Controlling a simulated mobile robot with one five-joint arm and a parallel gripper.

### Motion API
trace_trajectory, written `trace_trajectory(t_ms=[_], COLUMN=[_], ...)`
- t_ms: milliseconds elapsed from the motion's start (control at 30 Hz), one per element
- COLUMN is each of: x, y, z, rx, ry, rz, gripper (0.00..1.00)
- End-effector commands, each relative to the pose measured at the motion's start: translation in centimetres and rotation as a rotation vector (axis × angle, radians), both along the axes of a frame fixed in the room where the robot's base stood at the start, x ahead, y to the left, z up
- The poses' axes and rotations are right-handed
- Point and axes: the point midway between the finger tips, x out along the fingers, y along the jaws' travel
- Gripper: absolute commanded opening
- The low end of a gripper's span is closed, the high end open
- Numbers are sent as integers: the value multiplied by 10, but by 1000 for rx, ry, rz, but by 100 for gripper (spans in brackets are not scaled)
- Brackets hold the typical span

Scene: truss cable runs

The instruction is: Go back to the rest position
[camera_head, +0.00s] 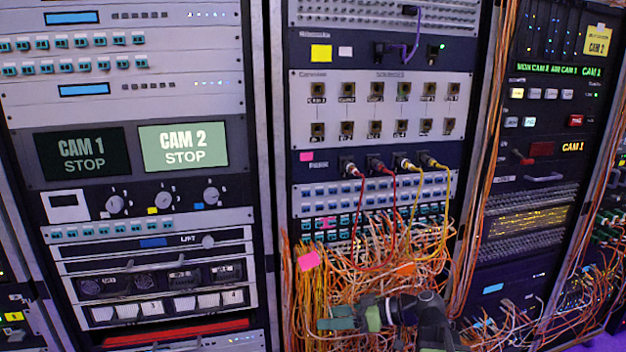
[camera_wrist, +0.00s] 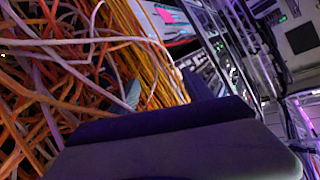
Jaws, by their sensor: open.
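My gripper (camera_head: 338,318) shows low in the middle of the head view, in front of the cable tangle of the centre rack. Its greenish fingers point left and hold nothing that I can see. In the wrist view the dark body of my gripper fills the bottom, and the fingertips (camera_wrist: 160,88) show only in part above it. Orange and white cables (camera_wrist: 70,70) lie close beyond the fingers on the left. I cannot tell whether the fingers touch any cable.
The centre rack has a hanging cable tangle (camera_head: 400,255) and a pink note (camera_head: 309,261). The left rack has a CAM 1 screen (camera_head: 82,151) and a CAM 2 screen (camera_head: 183,147), both reading STOP. The right rack (camera_head: 545,150) has loose orange cables along its edge.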

Motion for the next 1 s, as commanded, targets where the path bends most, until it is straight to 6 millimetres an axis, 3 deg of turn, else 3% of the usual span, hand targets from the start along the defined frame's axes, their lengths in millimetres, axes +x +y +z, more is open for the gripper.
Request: trace_trajectory(t_ms=[33,67,167,300,500,600,1000], x=[-17,-26,-46,-59,-66,-67,-67], y=[27,35,31,-15,-98,-112,-114], z=[-32,-51,-101,-140,-158,-158,-20], rx=[-126,-210,-463,-729,-974,-961,-949], ry=[109,178,366,550,743,839,850], rz=[35,36,-26,-225,-635,-822,-836], gripper=[60,60,60,60,60,60,60])
